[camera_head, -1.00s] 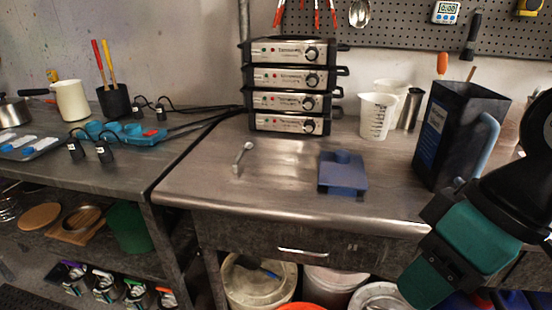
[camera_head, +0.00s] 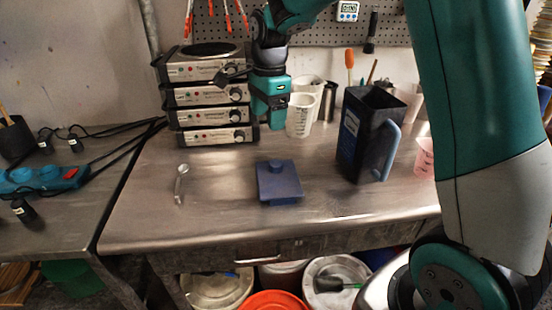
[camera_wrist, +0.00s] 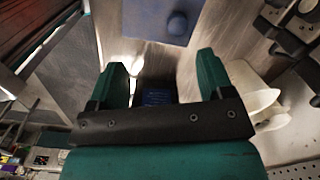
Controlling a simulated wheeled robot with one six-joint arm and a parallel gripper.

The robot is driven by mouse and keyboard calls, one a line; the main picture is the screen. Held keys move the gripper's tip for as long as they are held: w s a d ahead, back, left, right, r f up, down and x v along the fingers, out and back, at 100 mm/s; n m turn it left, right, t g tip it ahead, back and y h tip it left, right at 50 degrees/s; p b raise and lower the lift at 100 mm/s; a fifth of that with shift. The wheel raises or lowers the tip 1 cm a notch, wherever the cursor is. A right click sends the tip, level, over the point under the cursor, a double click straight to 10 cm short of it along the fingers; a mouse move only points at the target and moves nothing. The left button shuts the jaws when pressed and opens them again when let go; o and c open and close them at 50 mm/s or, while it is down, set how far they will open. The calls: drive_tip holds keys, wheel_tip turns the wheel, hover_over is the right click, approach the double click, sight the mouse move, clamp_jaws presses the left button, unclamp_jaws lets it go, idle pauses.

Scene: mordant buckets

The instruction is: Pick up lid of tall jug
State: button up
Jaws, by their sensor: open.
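The lid (camera_head: 279,182) is a flat blue square with a round knob, lying on the metal worktop with the knob up. The tall jug (camera_head: 362,140) stands upright to its right, dark with a blue handle, its top open. My gripper (camera_head: 272,122) hangs above the back of the worktop, in front of the stacked hotplates, above and behind the lid. In the wrist view my gripper (camera_wrist: 163,62) is open and empty, its two teal fingers apart. The lid (camera_wrist: 155,18) shows at the top edge there, beyond the fingertips and partly cut off.
Several stacked hotplates (camera_head: 212,95) stand at the back left. A metal spoon-like tool (camera_head: 181,183) lies left of the lid. The worktop (camera_head: 230,215) is clear around the lid. Buckets sit below.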

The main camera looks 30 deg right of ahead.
drive_tip(key=w+d+m+p, duration=0.1)
drive_tip(key=w+d+m, duration=0.2)
drive_tip(key=d+m, duration=0.15)
drive_tip(key=p, duration=0.2)
hover_over(276, 162)
drive_tip(key=shift+h, duration=0.3)
drive_tip(key=f, duration=1.1)
drive_tip(key=shift+a+f, duration=0.2)
drive_tip(key=shift+a, duration=0.05)
drive_tip(key=shift+s+d+f+p, duration=0.15)
drive_tip(key=shift+f+p, duration=0.45)
drive_tip(key=shift+f, duration=0.85)
drive_tip(key=shift+d+f+p, duration=0.1)
drive_tip(key=shift+f+p, duration=0.5)
drive_tip(key=shift+f, duration=0.85)
drive_tip(key=c, duration=1)
